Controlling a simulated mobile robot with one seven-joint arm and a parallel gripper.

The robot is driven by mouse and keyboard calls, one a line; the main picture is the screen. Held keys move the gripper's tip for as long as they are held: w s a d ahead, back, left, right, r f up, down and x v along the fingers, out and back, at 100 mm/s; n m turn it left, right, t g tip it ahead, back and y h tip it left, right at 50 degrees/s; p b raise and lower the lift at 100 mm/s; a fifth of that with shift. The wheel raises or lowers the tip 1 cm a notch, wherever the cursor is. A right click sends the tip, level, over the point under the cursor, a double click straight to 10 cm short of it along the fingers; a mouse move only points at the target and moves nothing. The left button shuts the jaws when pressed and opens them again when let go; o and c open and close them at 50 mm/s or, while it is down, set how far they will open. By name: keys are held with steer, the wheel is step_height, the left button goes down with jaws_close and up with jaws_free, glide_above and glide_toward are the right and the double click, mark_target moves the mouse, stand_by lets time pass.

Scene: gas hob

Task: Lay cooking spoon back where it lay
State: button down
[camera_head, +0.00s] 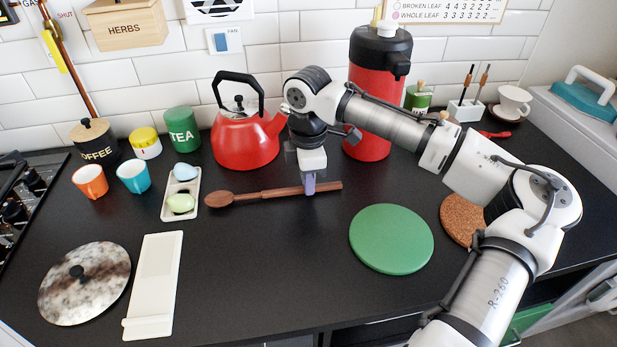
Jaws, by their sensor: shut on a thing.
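The cooking spoon (256,194) is brown wood, with its bowl at the left and its handle running right. It lies level, just in front of the red kettle (246,140). My gripper (309,186) points down and is shut on the spoon's handle, right of its middle. I cannot tell whether the spoon touches the black counter or is slightly above it. A long white rest (157,280) with a raised bar at its near end lies empty at the front left.
An egg tray (168,212) with two eggs sits left of the spoon's bowl. A green round mat (391,239) lies at right, a stone lid (84,284) at front left. A red dispenser (368,142) stands behind my arm. The front middle counter is clear.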

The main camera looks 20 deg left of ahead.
steer(key=c, duration=1.4)
jaws_free()
steer(key=shift+o, duration=0.2)
step_height(320, 180, up, 14)
steer(key=shift+s+f, duration=0.15)
